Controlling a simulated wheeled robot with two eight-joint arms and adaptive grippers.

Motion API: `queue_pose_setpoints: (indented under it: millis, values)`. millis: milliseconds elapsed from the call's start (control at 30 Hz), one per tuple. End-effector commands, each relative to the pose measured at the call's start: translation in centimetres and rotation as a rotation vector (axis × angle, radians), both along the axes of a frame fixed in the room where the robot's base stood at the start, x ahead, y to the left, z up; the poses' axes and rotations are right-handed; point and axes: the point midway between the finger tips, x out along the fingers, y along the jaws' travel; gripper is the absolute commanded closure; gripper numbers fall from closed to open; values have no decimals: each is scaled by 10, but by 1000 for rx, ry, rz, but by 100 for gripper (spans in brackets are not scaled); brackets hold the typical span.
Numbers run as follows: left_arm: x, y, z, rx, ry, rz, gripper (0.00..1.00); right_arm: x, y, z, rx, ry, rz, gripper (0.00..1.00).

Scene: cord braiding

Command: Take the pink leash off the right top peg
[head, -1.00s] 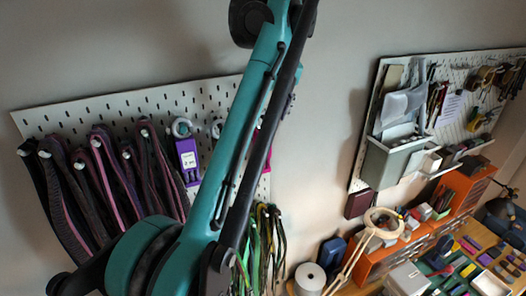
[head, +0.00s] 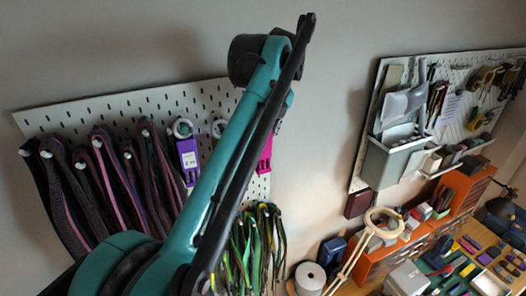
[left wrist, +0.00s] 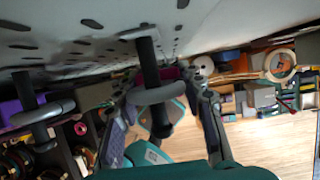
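The pink leash (head: 266,155) hangs on the pegboard, partly hidden behind my left arm in the head view. Its pink part shows small in the left wrist view (left wrist: 172,73), beyond a grey ring (left wrist: 165,94) around a dark peg (left wrist: 147,58). My left gripper (left wrist: 163,88) is open, with one finger on each side of this ring and peg; contact cannot be told. My right gripper is not in view.
Dark and pink-striped straps (head: 103,180) hang at the left of the white pegboard (head: 85,112). Green and yellow cords (head: 258,240) hang below the pink leash. A second pegboard (head: 480,85) with tools and a cluttered bench are at right. The wall between the boards is bare.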

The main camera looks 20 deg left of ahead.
Motion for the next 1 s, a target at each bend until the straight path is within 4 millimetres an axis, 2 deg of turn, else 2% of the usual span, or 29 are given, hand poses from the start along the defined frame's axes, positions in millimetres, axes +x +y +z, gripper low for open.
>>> queue_pose_setpoints:
  millis: [33,67,367,600,767,1000]
  values:
    - [0,0,0,0,0,0,95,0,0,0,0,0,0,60]
    - [0,0,0,0,0,0,100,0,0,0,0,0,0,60]
    - [0,0,1,0,0,0,100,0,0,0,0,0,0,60]
    - [1,0,14,0,0,0,100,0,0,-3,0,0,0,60]
    - [-20,-24,13,0,0,-4,100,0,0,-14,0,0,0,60]
    - [-61,-71,12,0,0,-7,100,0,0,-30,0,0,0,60]
